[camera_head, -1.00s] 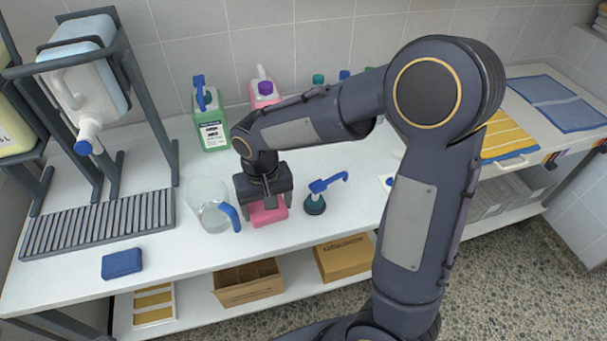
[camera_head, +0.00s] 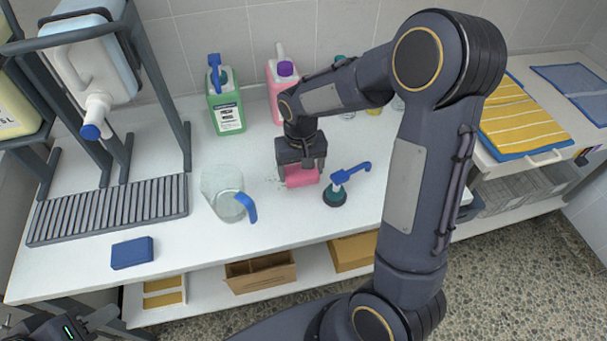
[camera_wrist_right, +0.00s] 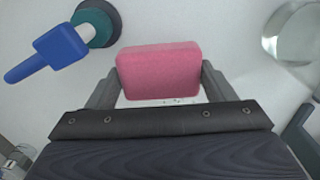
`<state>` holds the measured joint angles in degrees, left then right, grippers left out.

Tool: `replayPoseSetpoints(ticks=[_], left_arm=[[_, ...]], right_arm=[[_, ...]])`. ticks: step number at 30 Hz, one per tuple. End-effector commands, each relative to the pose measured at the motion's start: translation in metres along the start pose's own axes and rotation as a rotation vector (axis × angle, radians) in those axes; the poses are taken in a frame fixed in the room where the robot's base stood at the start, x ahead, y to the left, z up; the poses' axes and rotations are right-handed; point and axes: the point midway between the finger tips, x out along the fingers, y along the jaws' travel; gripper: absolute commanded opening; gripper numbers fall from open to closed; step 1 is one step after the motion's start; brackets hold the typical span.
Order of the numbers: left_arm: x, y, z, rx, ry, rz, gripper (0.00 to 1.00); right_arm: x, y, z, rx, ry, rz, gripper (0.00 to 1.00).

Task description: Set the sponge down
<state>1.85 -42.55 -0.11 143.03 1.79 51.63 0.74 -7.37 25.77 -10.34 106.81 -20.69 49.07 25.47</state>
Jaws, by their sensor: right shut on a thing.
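A pink sponge (camera_head: 302,176) is held between the fingers of my right gripper (camera_head: 301,172), at or just above the white counter. I cannot tell whether it touches. In the right wrist view the pink sponge (camera_wrist_right: 160,70) sits between both fingers of the right gripper (camera_wrist_right: 158,82). A clear jug (camera_head: 222,190) with a blue handle is to its left, and a teal-based pump top with a blue spout (camera_head: 338,188) is close on its right. At the bottom left, part of my left gripper (camera_head: 62,325) shows; its fingertips are not clear.
A blue block (camera_head: 132,252) lies near the counter's front edge. A slatted drain tray (camera_head: 110,208) is at left below canisters in a rack. Green (camera_head: 226,105) and pink (camera_head: 280,85) bottles stand behind. Small specks dot the counter beside the sponge. Yellow towels (camera_head: 520,115) lie at right.

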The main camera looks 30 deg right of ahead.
Motion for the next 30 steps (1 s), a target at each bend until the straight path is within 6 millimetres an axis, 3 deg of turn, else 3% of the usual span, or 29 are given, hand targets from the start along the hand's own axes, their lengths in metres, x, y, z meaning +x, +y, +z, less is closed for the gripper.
replayPoseSetpoints(ticks=[5, 12, 25, 26, 30], left_arm=[[-0.001, 0.0, 0.0, 0.0, 0.0, 0.0, 0.36], [0.0, 0.0, 0.0, 0.0, 0.0, 0.0, 0.36], [0.004, -0.002, 0.002, 0.0, 0.0, 0.0, 0.36], [0.003, -0.001, 0.001, 0.0, 0.0, 0.0, 0.36], [0.002, -0.001, 0.001, 0.0, 0.0, 0.0, 0.36]], right_arm=[[0.011, 0.006, -0.007, 0.0, -0.001, 0.0, 0.55], [0.043, 0.009, -0.011, -0.002, 0.0, 0.0, 0.55], [0.051, 0.008, -0.011, -0.001, 0.001, -0.001, 0.55], [0.05, 0.008, -0.011, -0.001, 0.002, -0.001, 0.78], [0.049, 0.008, -0.011, -0.001, 0.002, -0.001, 0.97]])
